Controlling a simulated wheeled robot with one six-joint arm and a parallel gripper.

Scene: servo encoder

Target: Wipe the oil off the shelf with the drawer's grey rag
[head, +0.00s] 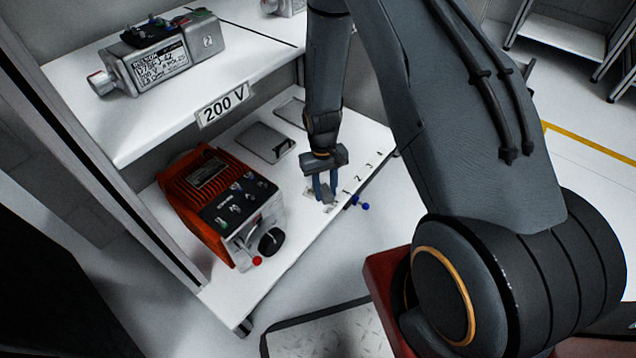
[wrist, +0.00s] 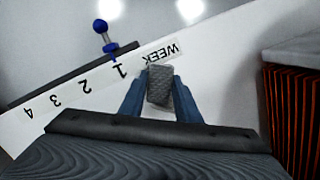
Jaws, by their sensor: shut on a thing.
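My gripper (head: 325,186) is over the front part of the lower white shelf (head: 298,242), right of the orange device. It is shut on a small grey rag; in the wrist view the rag (wrist: 159,86) sits between the blue fingers of my gripper (wrist: 160,98). The rag is beside a white strip (wrist: 88,88) marked WEEK and 1 to 4 along the shelf edge. I cannot tell whether the rag touches the shelf. No oil can be made out clearly in either view.
An orange and black device (head: 205,190) stands left of my gripper; it also shows at the wrist view's right (wrist: 292,115). Flat grey plates (head: 265,142) lie behind. A blue knob (head: 364,206) sticks out at the shelf edge. The upper shelf, labelled 200 V (head: 222,104), carries a grey motor (head: 155,62).

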